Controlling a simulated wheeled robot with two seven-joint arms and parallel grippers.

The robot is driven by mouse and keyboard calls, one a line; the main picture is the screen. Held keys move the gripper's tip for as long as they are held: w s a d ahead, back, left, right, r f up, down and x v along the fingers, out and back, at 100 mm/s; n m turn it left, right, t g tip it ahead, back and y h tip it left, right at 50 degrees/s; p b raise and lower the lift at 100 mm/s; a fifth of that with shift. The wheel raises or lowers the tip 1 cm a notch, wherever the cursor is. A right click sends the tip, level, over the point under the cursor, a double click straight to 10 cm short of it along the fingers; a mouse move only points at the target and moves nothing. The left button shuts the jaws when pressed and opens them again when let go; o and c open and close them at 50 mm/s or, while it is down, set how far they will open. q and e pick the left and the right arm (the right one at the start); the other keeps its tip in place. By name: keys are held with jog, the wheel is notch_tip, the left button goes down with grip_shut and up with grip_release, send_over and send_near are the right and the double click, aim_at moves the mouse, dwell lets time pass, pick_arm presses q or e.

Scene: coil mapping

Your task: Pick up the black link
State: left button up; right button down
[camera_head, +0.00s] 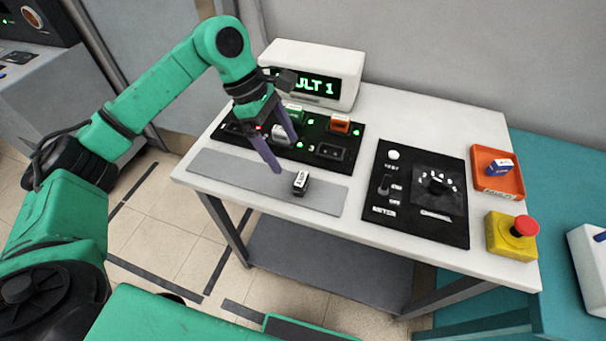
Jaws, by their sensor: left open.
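A small black link (301,183) with a white label on top lies on the grey strip (225,177) at the front of the white table. My left gripper (284,156) is open, with its two purple fingers pointing down. Its fingertips are up and to the left of the black link in the picture, apart from it, over the border of the strip and the black socket panel (357,140). Nothing shows held between the fingers. My right gripper is not in view.
The panel holds a green link (293,110), an orange link (340,123) and a whitish link (281,134) partly behind the fingers. A display box (340,63) stands behind. To the right are a meter panel (413,194), an orange tray (482,157) with a blue link (499,168), and a red-topped yellow button box (497,238).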

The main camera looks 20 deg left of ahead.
aim_at(301, 178)
pick_arm(q)
jog(key=p+x, duration=0.3)
jog(key=x, duration=0.4)
jog(key=shift+d+f, duration=0.3)
jog(key=x, duration=0.2)
jog(key=shift+s+f+p, duration=0.1)
jog(key=shift+f+p, duration=0.2)
jog(key=shift+p, duration=0.05)
jog(key=shift+f, duration=0.2)
jog(key=c, duration=1.5)
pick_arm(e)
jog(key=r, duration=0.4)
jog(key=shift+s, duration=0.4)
pick_arm(q)
jog(key=shift+o, duration=0.2)
jog(key=shift+r, duration=0.1)
